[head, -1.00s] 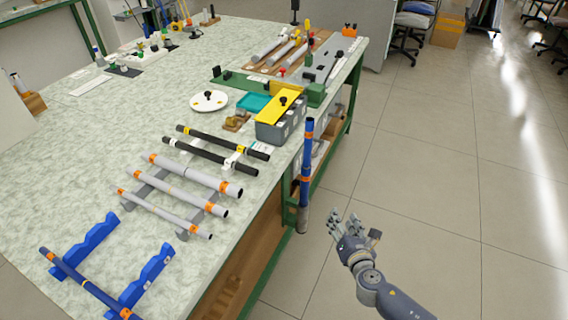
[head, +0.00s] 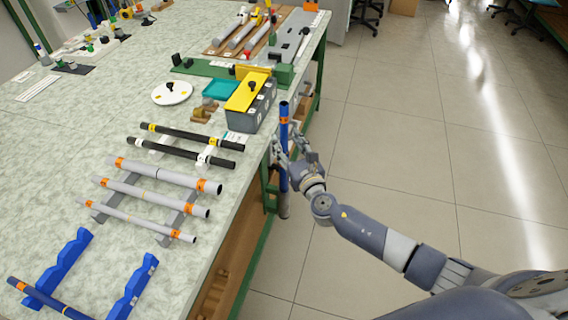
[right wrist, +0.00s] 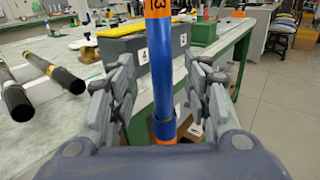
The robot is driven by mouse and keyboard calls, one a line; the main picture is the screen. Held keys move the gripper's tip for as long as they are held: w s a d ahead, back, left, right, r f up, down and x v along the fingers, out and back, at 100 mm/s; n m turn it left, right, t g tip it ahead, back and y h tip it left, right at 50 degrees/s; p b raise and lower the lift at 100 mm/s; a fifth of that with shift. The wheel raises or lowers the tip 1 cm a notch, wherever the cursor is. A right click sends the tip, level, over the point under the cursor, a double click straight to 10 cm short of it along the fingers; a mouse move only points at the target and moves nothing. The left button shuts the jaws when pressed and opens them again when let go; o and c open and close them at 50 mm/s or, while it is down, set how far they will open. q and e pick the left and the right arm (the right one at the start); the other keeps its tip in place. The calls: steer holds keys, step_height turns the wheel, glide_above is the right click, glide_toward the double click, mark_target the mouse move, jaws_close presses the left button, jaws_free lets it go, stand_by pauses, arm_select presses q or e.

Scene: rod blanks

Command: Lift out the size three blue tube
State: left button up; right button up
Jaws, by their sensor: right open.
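A blue tube (head: 283,150) with orange bands stands upright at the right edge of the workbench, in a holder on the bench's side. In the right wrist view the tube (right wrist: 165,75) runs down the middle, with an orange label reading 3 near its top. My right gripper (head: 292,150) is at the tube's upper part. In the right wrist view its fingers (right wrist: 162,90) are spread on both sides of the tube, with gaps to it. My left gripper is not in view.
On the workbench (head: 130,120), grey tubes (head: 160,172) and black tubes (head: 190,142) lie on racks. Another blue tube (head: 45,298) lies on blue V-stands at front left. A grey box with a yellow lid (head: 250,100) stands close behind the upright tube. Floor at right is clear.

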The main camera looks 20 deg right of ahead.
mark_target(286, 138)
steer(key=w, duration=0.3)
steer(key=shift+w+a, duration=0.1)
steer(key=shift+w, duration=0.05)
steer(key=shift+r, duration=0.1)
steer(key=c, duration=0.9)
